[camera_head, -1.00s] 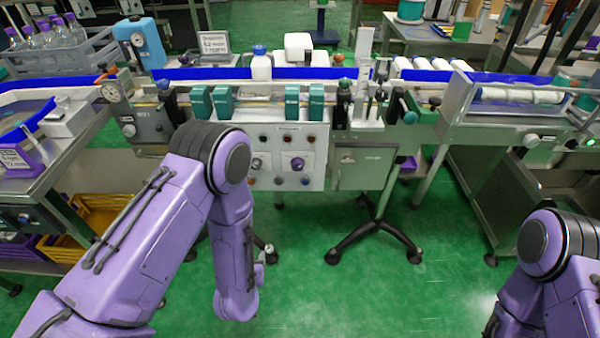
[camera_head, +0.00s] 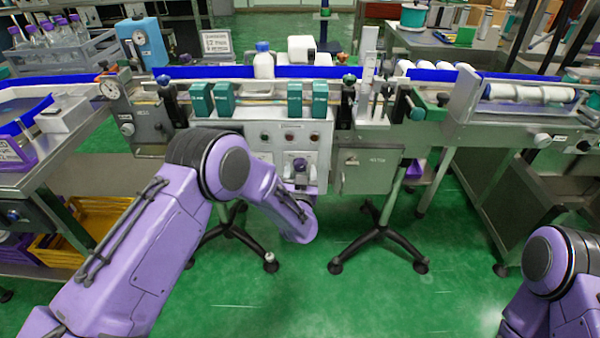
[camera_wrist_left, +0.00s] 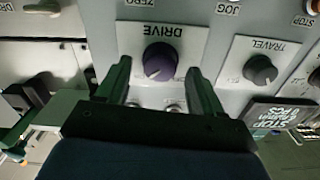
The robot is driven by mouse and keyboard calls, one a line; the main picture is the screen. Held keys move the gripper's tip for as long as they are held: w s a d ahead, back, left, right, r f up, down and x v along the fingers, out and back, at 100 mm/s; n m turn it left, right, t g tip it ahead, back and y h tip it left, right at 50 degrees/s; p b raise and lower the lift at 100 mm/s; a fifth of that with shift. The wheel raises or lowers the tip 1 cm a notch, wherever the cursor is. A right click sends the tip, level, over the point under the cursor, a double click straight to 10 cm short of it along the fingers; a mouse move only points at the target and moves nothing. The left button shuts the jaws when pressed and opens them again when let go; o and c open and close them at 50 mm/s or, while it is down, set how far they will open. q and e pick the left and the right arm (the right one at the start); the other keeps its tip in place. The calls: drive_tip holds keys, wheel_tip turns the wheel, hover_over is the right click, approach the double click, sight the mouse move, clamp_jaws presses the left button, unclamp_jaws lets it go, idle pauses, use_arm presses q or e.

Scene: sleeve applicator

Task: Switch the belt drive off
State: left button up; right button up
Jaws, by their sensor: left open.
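The purple DRIVE knob (camera_wrist_left: 160,61) sits on a white plate on the grey control panel, upside down in the left wrist view. A pale mark shows near the knob's lower edge in that view; its setting is hard to read. In the head view the control panel (camera_head: 262,150) is on the front of the conveyor. My left gripper (camera_wrist_left: 158,84) is open, its dark green fingers to either side of the knob in the picture. I see no clear contact. In the head view this gripper (camera_head: 300,172) is at the panel's lower right. My right gripper is out of view.
A dark TRAVEL knob (camera_wrist_left: 260,70) is close beside the DRIVE plate, with a black STOP sign (camera_wrist_left: 274,112) near it. A grey box (camera_head: 366,171) hangs right of the panel. A white bottle (camera_head: 263,66) stands on the conveyor. Green floor below is open between black stand legs.

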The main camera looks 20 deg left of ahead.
use_arm(q)
drive_tip(key=c, duration=1.1)
drive_tip(key=shift+o, duration=0.2)
drive_tip(key=shift+n, duration=0.3)
drive_tip(key=n+b, duration=0.1)
drive_tip(key=n, duration=0.2)
drive_tip(key=shift+n, duration=0.4)
drive_tip(key=n+b, duration=0.1)
drive_tip(key=n, duration=0.3)
drive_tip(key=shift+a+f+n, duration=0.1)
drive_tip(key=shift+n, duration=0.2)
drive_tip(key=n+b, duration=0.1)
drive_tip(key=n, duration=0.3)
drive_tip(key=shift+f+n+b, duration=0.1)
drive_tip(key=shift+n+b, duration=0.2)
drive_tip(key=shift+b, duration=0.1)
drive_tip(key=shift+n+b, duration=0.8)
drive_tip(key=shift+n, duration=1.3)
